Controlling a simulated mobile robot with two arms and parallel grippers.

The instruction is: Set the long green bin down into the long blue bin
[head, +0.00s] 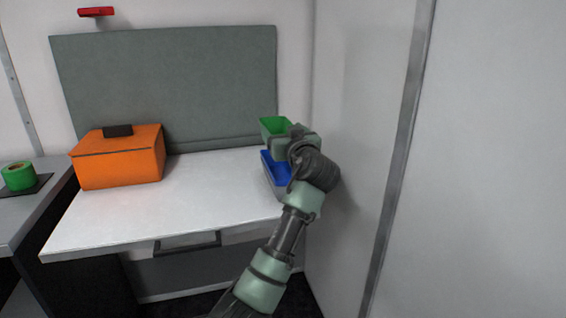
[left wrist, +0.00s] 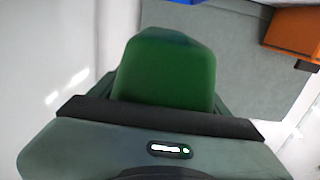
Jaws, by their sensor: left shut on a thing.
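The long green bin (head: 275,124) is up above the back right part of the white table in the head view. My left gripper (head: 285,142) is shut on it; the bin also fills the middle of the left wrist view (left wrist: 165,75). The long blue bin (head: 272,168) stands on the table's right side, below the green bin, partly hidden by my gripper and wrist. The green bin appears above the blue bin and apart from it; the exact gap and alignment are hard to tell. My right gripper is not in view.
An orange box (head: 120,163) with a black handle stands at the table's back left. The white table (head: 180,205) is clear in the middle. A grey panel (head: 180,85) rises behind, and a wall (head: 345,130) stands close on the right. Green tape (head: 18,176) lies far left.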

